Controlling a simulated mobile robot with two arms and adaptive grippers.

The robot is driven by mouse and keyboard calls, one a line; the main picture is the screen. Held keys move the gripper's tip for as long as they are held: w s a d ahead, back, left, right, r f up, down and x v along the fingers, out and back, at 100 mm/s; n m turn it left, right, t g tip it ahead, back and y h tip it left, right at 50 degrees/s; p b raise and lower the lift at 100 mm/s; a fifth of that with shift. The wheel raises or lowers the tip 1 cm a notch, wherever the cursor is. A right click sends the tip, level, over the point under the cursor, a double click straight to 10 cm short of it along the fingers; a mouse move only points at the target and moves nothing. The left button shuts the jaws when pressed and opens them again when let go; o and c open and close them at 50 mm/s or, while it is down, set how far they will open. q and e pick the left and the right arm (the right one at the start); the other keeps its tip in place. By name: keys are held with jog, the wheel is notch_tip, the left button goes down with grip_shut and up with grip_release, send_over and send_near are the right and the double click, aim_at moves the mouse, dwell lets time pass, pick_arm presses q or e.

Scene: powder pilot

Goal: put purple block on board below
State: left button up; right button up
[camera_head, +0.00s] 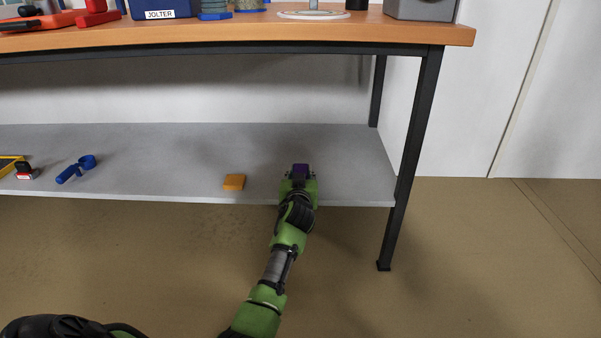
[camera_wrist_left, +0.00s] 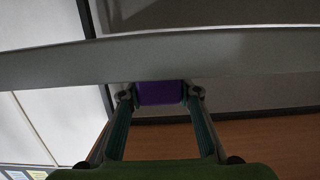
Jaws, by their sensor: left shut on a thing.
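The purple block (camera_head: 301,169) is between the fingertips of my left gripper (camera_head: 300,175), at the front right part of the grey lower board (camera_head: 335,150) under the table. In the left wrist view, the purple block (camera_wrist_left: 160,93) shows between the two fingers of my left gripper (camera_wrist_left: 160,98), which is shut on it. A grey band (camera_wrist_left: 240,55) crosses just above the block in that view. I cannot tell whether the block touches the board or is held slightly above it. My right gripper is not in view.
An orange block (camera_head: 234,182) lies on the board left of my gripper. A blue tool (camera_head: 76,169) and a small red and white item (camera_head: 27,172) lie farther left. The wooden tabletop (camera_head: 300,33) is overhead, and a black table leg (camera_head: 412,160) stands to the right.

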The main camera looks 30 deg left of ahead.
pick_arm(q)
jog(key=shift+f, duration=0.35)
jog(key=o, duration=1.3)
jog(key=o, duration=0.6)
